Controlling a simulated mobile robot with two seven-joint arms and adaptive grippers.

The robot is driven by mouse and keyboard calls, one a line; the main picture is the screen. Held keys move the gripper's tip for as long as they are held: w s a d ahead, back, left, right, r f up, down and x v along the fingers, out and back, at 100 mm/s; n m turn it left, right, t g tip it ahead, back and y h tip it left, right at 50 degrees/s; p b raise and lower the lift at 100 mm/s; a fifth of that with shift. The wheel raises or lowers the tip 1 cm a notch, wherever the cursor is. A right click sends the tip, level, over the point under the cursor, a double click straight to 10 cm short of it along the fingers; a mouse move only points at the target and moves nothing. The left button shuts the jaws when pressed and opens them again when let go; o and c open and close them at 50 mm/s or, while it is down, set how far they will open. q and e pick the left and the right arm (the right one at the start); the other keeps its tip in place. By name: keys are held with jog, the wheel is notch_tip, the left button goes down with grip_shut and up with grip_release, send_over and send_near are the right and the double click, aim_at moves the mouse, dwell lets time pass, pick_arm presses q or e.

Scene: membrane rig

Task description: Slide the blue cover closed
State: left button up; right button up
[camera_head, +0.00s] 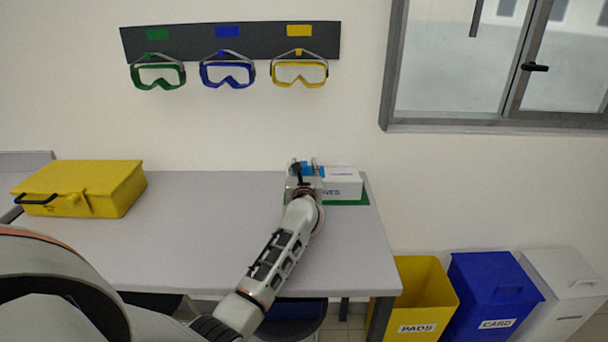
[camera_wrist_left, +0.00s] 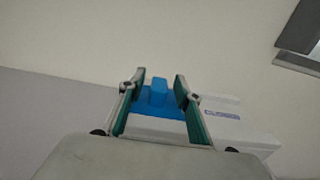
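The blue cover (camera_head: 311,170) lies on top of a white box (camera_head: 343,183) lettered "...VES", at the back right of the table. In the left wrist view the blue cover (camera_wrist_left: 145,104) has a raised blue knob (camera_wrist_left: 158,92), and the white box (camera_wrist_left: 235,125) extends to its right. My left gripper (camera_head: 303,164) is at the box's left end. Its fingers (camera_wrist_left: 160,84) are open, one on each side of the knob, with gaps showing. My gripper and wrist hide the box's left part in the head view. My right gripper is not in view.
A yellow case (camera_head: 110,185) stands at the table's left. Goggles (camera_head: 227,74) hang on the wall rack. Bins (camera_head: 490,290) stand right of the table. The table's middle is clear.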

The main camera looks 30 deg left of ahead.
pick_arm(q)
jog(key=v, duration=1.1)
jog(key=shift+s, duration=0.15)
jog(key=shift+d, duration=0.1)
